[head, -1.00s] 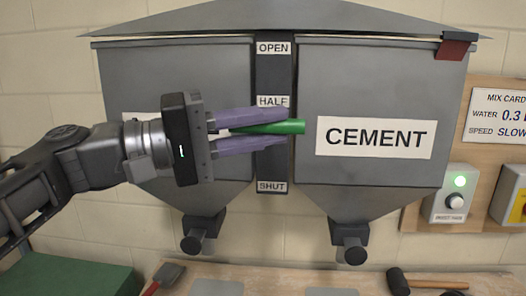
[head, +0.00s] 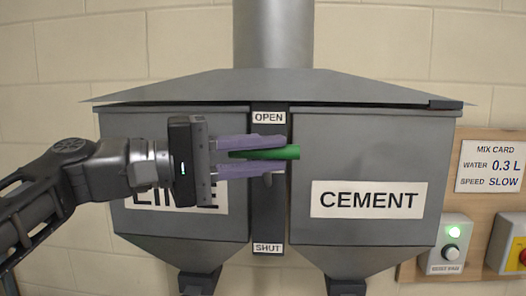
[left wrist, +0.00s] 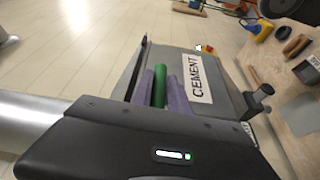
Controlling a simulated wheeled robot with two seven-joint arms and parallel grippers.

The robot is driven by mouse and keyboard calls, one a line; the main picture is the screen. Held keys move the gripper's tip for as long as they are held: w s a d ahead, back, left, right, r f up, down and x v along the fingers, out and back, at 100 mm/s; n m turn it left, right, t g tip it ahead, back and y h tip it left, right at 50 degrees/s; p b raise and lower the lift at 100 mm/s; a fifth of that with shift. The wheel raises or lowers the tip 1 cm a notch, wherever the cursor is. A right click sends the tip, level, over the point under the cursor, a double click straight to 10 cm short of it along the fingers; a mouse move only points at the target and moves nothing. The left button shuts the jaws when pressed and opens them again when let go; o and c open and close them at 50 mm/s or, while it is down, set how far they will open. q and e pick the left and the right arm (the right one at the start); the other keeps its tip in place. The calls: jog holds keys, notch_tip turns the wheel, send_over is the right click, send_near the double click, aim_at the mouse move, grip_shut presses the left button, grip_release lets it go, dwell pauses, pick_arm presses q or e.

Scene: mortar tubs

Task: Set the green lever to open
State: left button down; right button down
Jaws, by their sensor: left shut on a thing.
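The green lever (head: 285,153) sticks out over the dark vertical strip (head: 268,215) between the LIME and CEMENT hoppers. The strip carries an OPEN label (head: 268,118) above and a SHUT label (head: 268,248) below. My left gripper (head: 250,157) comes in from the left, its purple fingers above and below the lever, shut on it. The lever stands a little below OPEN and well above SHUT. The HALF label is hidden behind the gripper. In the left wrist view the lever (left wrist: 160,85) lies between the fingers. My right gripper is not in view.
The CEMENT hopper (head: 380,150) stands right of the strip, the LIME hopper (head: 125,125) left, partly behind my gripper. A grey duct (head: 272,35) rises above. At right are a mix card (head: 490,166) and a green-lit switch box (head: 450,245).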

pick_arm(q)
jog(key=shift+w+a+r, duration=0.3)
jog(key=shift+r, duration=0.15)
jog(key=c, duration=1.7)
grip_release()
jog(key=o, duration=0.3)
jog(key=shift+w+d, duration=0.15)
jog(key=shift+o, duration=0.5)
jog(key=shift+w+f, duration=0.15)
jog(key=shift+f, duration=0.05)
jog(key=shift+a+f+t+b, duration=0.1)
jog(key=shift+a+t+b, duration=0.25)
jog(key=shift+a, duration=0.2)
jog(key=b+v, duration=0.1)
jog(key=v, duration=0.4)
jog(key=shift+s+a+b, duration=0.3)
jog(key=shift+b, duration=0.05)
jog(key=shift+s+a, duration=0.25)
jog(key=shift+a, duration=0.15)
